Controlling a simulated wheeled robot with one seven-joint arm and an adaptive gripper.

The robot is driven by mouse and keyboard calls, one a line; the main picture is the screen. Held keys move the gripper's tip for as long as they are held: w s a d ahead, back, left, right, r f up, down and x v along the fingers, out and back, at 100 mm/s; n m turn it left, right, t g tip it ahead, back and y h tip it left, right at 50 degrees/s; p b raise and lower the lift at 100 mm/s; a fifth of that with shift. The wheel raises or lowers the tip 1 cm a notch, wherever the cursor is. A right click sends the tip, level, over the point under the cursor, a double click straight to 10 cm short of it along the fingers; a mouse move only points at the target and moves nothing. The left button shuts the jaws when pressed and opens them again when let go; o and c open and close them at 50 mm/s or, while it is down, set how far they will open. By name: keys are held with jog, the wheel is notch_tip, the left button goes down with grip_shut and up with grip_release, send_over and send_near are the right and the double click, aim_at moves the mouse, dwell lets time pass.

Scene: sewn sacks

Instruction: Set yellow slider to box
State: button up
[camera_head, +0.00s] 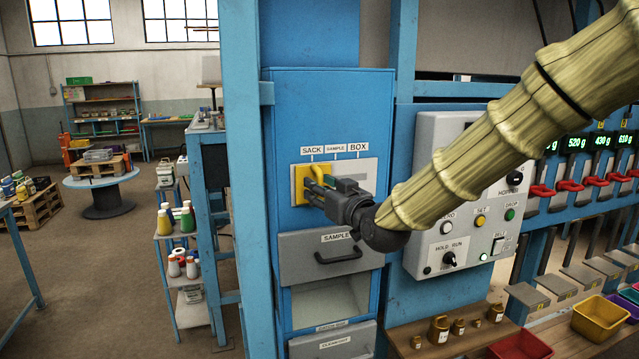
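The yellow slider (301,184) is on a pale plate (365,172) on the front of the blue cabinet. It sits at the left end of the plate, under the SACK label (312,149). The SAMPLE label (335,148) is in the middle and the BOX label (357,147) is at the right. My gripper (312,187) is at the slider, its fingers in front of the yellow part and partly hiding it. I cannot tell whether the fingers are closed on it or only touch it.
A grey SAMPLE drawer (300,260) with a black handle is just below my gripper. A grey control panel (436,140) with knobs and buttons stands to the right, partly behind my arm. Small brass weights (439,329) and a yellow bin (598,318) are lower right.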

jog(key=shift+w+a, duration=0.2)
jog(key=shift+w, duration=0.1)
grip_shut()
